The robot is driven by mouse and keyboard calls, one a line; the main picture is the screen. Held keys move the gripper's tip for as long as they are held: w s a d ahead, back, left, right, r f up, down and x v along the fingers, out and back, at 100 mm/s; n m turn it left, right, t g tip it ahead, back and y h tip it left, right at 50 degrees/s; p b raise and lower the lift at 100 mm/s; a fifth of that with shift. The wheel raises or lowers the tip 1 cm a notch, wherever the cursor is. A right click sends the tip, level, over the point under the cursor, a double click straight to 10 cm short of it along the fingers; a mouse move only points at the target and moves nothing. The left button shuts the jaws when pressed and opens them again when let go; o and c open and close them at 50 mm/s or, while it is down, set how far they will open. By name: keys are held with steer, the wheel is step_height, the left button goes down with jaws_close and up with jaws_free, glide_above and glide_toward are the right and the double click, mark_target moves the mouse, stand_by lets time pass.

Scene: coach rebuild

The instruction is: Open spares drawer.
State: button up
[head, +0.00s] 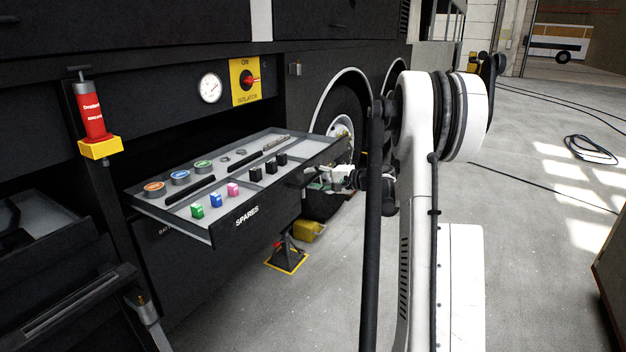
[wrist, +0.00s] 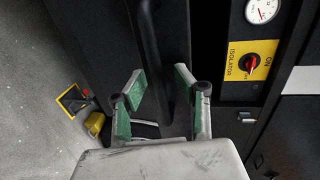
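The spares drawer (head: 225,232) is pulled well out of the coach's side, with its grey tray in view. Its dark front carries a white SPARES label. Inside lie round tins, dark bars, and small green, blue, pink and black blocks. My gripper (head: 322,180) is at the right part of the drawer front, partly hidden by my arm. In the wrist view my gripper (wrist: 159,84) has its green-padded fingers apart. A dark handle bar (wrist: 148,40) runs close by the fingertips; I cannot tell whether it touches them.
Below the drawer are an axle stand (head: 287,252) and a yellow chock (head: 310,231). Another open compartment (head: 40,240) is at left. The floor at right is mostly clear.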

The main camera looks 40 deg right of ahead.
steer(key=v, duration=1.2)
steer(key=shift+a, duration=0.1)
stand_by(0.4)
steer(key=s+a+r+n+g+h+p, duration=0.1)
steer(key=a+r+n+g, duration=0.2)
steer(key=a, duration=1.2)
steer(key=s+a+r+n+g+p, duration=0.1)
steer(key=a+r+n+g+p, duration=0.2)
steer(key=a, duration=1.3)
steer(key=s+a+n+h, duration=0.2)
steer(key=s+a+n, duration=0.2)
steer(key=s+a, duration=0.4)
steer(key=s+a+n+g+h+p, duration=0.1)
steer(key=s+a+n, duration=0.3)
steer(key=s+a, duration=0.4)
steer(key=s+h, duration=0.1)
steer(key=s, duration=0.4)
steer(key=shift+f+p, duration=0.2)
steer(key=shift+p, duration=0.1)
